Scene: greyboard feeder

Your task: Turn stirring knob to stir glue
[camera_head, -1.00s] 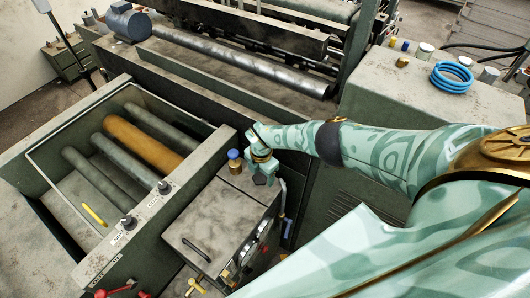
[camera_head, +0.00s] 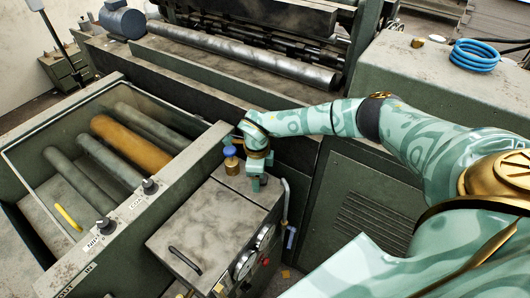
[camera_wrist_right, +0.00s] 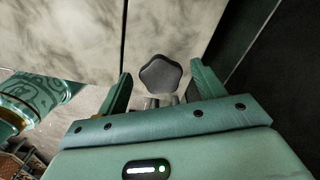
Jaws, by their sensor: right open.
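A dark grey five-lobed knob (camera_wrist_right: 160,75) sits between the two fingers of my right gripper (camera_wrist_right: 161,82) in the right wrist view. The fingers are spread on either side of it, with a gap showing at each side. In the head view my right gripper (camera_head: 256,181) points down over the back right of the grey metal box (camera_head: 207,228), and it hides the knob. A blue-capped brass fitting (camera_head: 231,160) stands just left of the gripper. My left gripper is not in view.
A trough (camera_head: 36,143) with several rollers lies to the left, with two small black knobs (camera_head: 149,186) on its near rail. Gauges (camera_head: 244,264) and a pipe (camera_head: 287,200) are on the box's right side. A cabinet (camera_head: 450,85) with a blue hose coil (camera_head: 475,54) stands at the right.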

